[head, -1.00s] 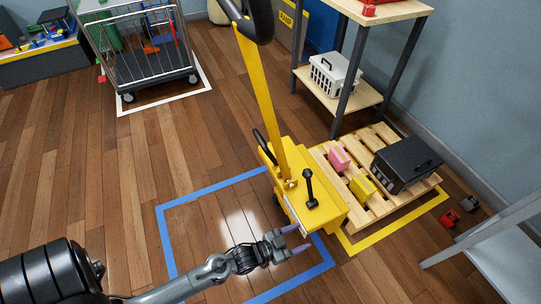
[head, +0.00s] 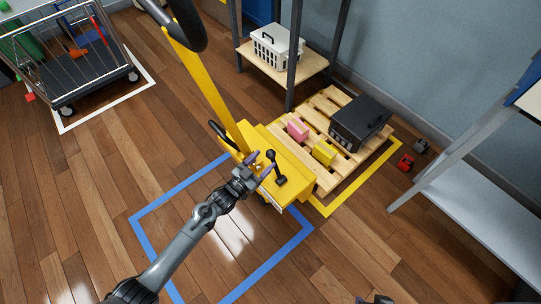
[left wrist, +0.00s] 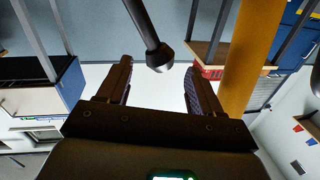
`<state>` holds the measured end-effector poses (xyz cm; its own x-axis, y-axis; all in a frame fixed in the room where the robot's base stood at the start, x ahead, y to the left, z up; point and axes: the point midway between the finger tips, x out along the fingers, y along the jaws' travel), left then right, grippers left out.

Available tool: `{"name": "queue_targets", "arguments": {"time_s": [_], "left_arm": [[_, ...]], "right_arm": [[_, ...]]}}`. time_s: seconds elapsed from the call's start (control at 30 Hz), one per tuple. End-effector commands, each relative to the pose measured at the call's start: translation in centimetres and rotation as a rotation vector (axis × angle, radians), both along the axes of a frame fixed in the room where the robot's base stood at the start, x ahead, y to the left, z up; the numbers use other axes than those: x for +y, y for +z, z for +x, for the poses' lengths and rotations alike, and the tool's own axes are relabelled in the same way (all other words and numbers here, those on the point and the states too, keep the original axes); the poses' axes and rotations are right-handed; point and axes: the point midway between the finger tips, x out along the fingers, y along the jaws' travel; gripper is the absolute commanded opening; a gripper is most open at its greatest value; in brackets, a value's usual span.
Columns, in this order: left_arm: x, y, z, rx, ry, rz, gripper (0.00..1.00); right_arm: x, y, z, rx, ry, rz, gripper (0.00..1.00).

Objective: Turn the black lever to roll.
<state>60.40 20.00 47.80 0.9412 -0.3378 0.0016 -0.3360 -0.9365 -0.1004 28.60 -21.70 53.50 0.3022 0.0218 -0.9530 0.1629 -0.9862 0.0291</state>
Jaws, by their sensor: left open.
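The black lever (head: 271,168) stands on the yellow body of the pallet jack (head: 292,192), with a round knob at its top and a round base. My left gripper (head: 261,163) is open at the lever, with its fingers close to the knob. In the left wrist view the knob end of the lever (left wrist: 158,55) shows between the two open fingers (left wrist: 160,82), apart from both, around the level of their tips. The roll marking cannot be made out. My right gripper is not clearly in view.
The yellow handle post (head: 203,85) rises close behind the lever. A wooden pallet (head: 325,108) with a black case (head: 360,122), a pink block (head: 298,129) and a yellow block (head: 324,152) lies beyond the jack. Blue tape (head: 165,200) marks the floor; a grey shelf (head: 470,200) stands at right.

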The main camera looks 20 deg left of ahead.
Motion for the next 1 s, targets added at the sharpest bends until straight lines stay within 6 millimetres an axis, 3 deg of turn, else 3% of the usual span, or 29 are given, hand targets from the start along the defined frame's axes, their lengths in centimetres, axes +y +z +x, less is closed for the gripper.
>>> {"name": "queue_targets", "arguments": {"time_s": [0.03, 0.3, 0.77, 1.0], "left_arm": [[-0.3, -0.4, 0.9, -0.002, 0.000, -0.001, 0.65], [-1.5, -0.2, 3.9, -0.001, -0.001, 0.000, 0.65], [-1.8, 0.0, 4.7, 0.002, -0.001, 0.000, 0.65], [-1.8, 0.0, 4.7, 0.001, -0.001, -0.001, 0.30]], "right_arm": [[0.0, -0.9, 0.0, -0.001, 0.001, -0.001, 0.43], [-0.2, -2.5, 0.1, -0.003, 0.006, -0.010, 0.43], [-0.2, -2.8, 0.1, -0.004, 0.004, -0.007, 0.43], [0.0, -2.7, 0.2, -0.004, 0.000, -0.002, 0.43]]}}
